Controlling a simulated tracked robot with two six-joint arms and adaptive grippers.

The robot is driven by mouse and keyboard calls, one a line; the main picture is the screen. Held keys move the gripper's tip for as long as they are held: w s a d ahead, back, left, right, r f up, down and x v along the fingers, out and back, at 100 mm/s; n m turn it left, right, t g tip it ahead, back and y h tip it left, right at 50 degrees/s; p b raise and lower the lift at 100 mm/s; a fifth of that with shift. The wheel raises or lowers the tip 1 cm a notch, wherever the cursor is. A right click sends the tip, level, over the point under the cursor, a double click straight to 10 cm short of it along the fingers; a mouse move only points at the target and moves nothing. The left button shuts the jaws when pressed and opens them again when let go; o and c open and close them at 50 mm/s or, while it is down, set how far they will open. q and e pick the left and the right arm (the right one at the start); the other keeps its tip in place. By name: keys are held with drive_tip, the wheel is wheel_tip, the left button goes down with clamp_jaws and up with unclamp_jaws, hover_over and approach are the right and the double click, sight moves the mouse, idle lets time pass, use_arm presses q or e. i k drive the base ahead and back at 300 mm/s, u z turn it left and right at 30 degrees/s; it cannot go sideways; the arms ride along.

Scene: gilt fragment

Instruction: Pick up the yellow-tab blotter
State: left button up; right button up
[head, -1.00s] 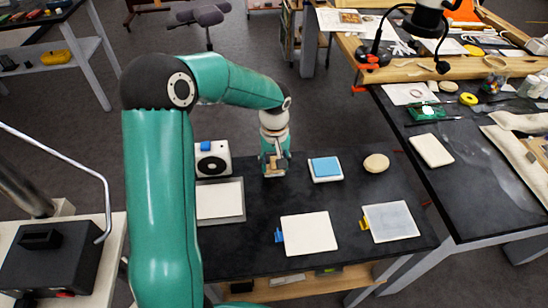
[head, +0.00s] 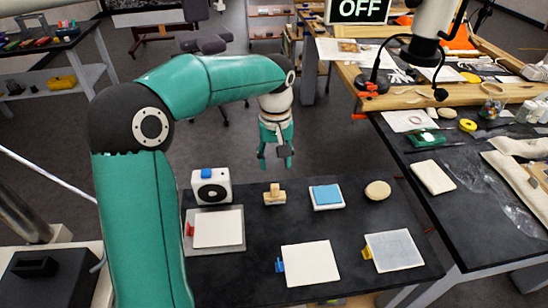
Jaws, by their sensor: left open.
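The yellow-tab blotter (head: 396,250) is a pale grey-white square lying flat at the right front of the dark table, with its yellow tab on its left edge. A blotter with a blue tab (head: 310,264) lies to its left. A third with a red tab (head: 218,229) lies on a grey tray at the left. My left gripper (head: 276,164) is open and empty, pointing down above the far edge of the table. It is well up and left of the yellow-tab blotter and apart from it. My right gripper is not in view.
A small wooden block (head: 274,195), a blue-topped pad (head: 327,196) and a round tan disc (head: 377,190) stand in the back row. A white box with a black dial (head: 211,187) stands at the back left. A cluttered dark bench (head: 480,205) adjoins on the right.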

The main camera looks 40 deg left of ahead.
sight(396, 249)
drive_tip(key=k, duration=1.5)
